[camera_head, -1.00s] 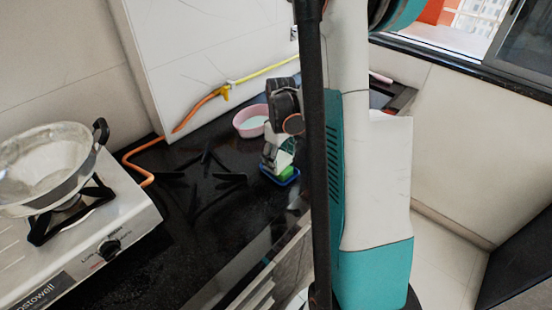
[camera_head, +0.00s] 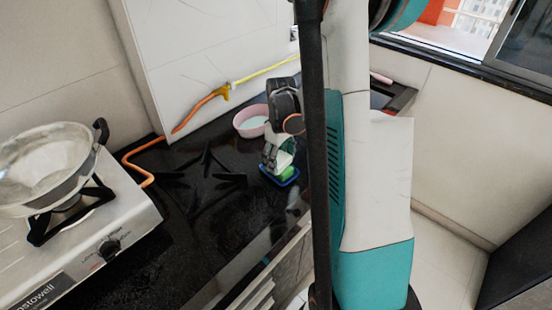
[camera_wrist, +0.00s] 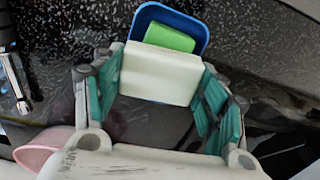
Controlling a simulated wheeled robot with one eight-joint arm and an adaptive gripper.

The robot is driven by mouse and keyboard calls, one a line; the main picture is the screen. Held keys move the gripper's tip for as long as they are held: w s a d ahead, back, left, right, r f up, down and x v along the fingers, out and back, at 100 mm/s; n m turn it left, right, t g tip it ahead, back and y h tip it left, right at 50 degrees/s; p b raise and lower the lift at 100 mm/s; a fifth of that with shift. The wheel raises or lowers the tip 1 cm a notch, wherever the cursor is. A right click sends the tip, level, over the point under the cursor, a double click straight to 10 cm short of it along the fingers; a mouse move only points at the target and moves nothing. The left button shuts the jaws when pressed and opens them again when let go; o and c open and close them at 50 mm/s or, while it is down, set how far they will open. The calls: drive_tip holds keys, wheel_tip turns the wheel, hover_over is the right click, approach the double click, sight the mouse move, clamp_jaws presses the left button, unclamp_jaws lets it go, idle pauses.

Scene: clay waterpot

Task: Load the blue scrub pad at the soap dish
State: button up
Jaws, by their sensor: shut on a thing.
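My gripper (camera_wrist: 162,78) is shut on a pale off-white block (camera_wrist: 160,77), with teal finger pads on both its sides. No blue shows on this block, so I cannot tell if it is the scrub pad. A blue rimmed dish (camera_wrist: 203,31) lies just beyond the block, with a green block (camera_wrist: 170,37) inside it. The held block overlaps the dish's near edge in the wrist view; whether they touch is unclear. In the head view my gripper (camera_head: 277,158) is directly above the blue dish (camera_head: 293,181), and the green block (camera_head: 288,174) shows there.
A pink bowl (camera_head: 249,121) stands behind my gripper on the black counter (camera_head: 205,215). A black pan support (camera_head: 205,170) lies left of the dish. A stove (camera_head: 90,245) with a metal pan (camera_head: 45,170) is at the left. An orange hose (camera_head: 135,160) runs along the wall.

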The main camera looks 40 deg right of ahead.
sight(279, 159)
drive_tip(key=shift+r+p, duration=2.25)
drive_tip(key=shift+r, duration=1.2)
drive_tip(key=shift+a, duration=0.1)
